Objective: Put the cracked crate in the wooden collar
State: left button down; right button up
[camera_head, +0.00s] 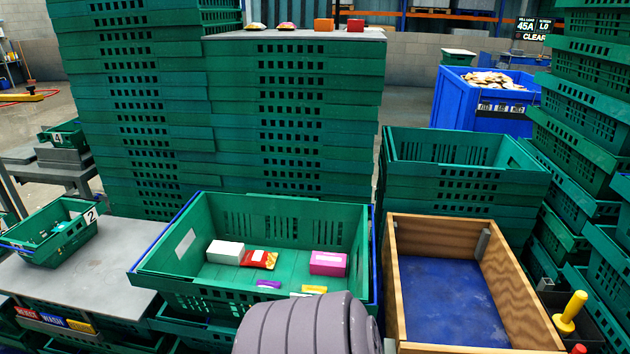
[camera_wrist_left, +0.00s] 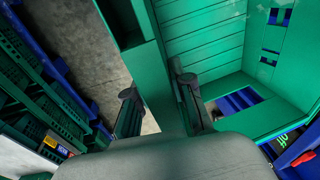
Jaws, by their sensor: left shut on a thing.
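A large green crate (camera_head: 217,220) stands open in the middle of the head view, with blue along its side edges. It holds a white box (camera_head: 225,252), a red packet (camera_head: 259,259), a magenta box (camera_head: 328,263) and small purple and pale packs. I cannot make out a crack. The wooden collar (camera_head: 440,236), a plywood frame with a blue floor, stands right of it with no crate inside. In the left wrist view my left gripper (camera_wrist_left: 157,92) is shut on a green crate wall (camera_wrist_left: 158,62), one finger each side. My right gripper is out of view.
Tall green crate stacks (camera_head: 160,110) rise behind and at the right. A grey table (camera_head: 75,290) with a small crate marked 2 (camera_head: 60,236) is at left. A yellow-handled tool (camera_head: 570,310) stands right of the collar. A blue bin (camera_head: 480,115) is at the back.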

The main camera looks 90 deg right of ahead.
aim_at(454, 311)
jog(key=k+l+z, duration=0.15)
jog(key=k, duration=0.25)
jog(key=k+l+z, duration=0.1)
jog(key=k, duration=0.3)
jog(key=k+l+z, duration=0.15)
jog(key=k+l, duration=0.15)
jog(key=z, duration=2.45)
jog(key=i+l+z, duration=0.15)
jog(key=z, duration=0.3)
jog(key=i+l+z, duration=0.1)
jog(key=z, duration=0.3)
jog(key=i, duration=0.25)
